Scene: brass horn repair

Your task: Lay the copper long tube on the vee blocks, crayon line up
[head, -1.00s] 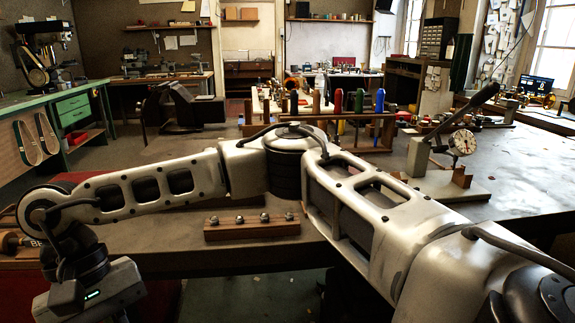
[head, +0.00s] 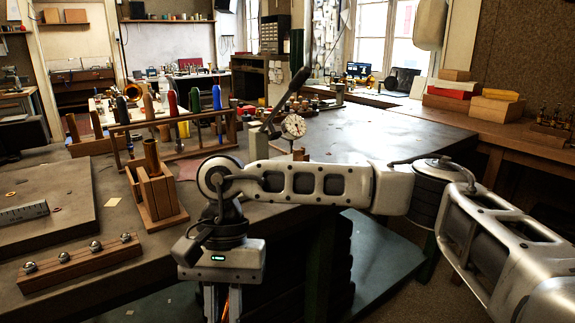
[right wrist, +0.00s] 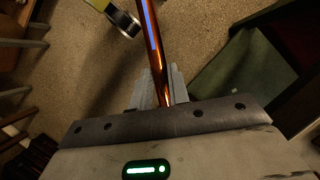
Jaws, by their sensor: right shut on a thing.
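My right gripper (head: 222,305) hangs pointing down in front of the bench edge, cut by the bottom of the head view. In the right wrist view it is shut on the copper long tube (right wrist: 155,45), which runs up out of the picture above the floor. A bluish streak lies along the tube; I cannot tell whether it is crayon or reflection. Only a thin orange sliver of tube (head: 226,300) shows in the head view. Small upright blocks (head: 300,154) below the dial gauge (head: 293,126) may be the vee blocks; my right arm partly hides them. My left gripper is out of view.
A slotted wooden holder (head: 153,195) stands at the bench edge, left of my gripper. A wooden strip with metal balls (head: 80,262) lies nearer. A rack of coloured handles (head: 185,135) stands behind. The bench (head: 400,140) is mostly clear at the right.

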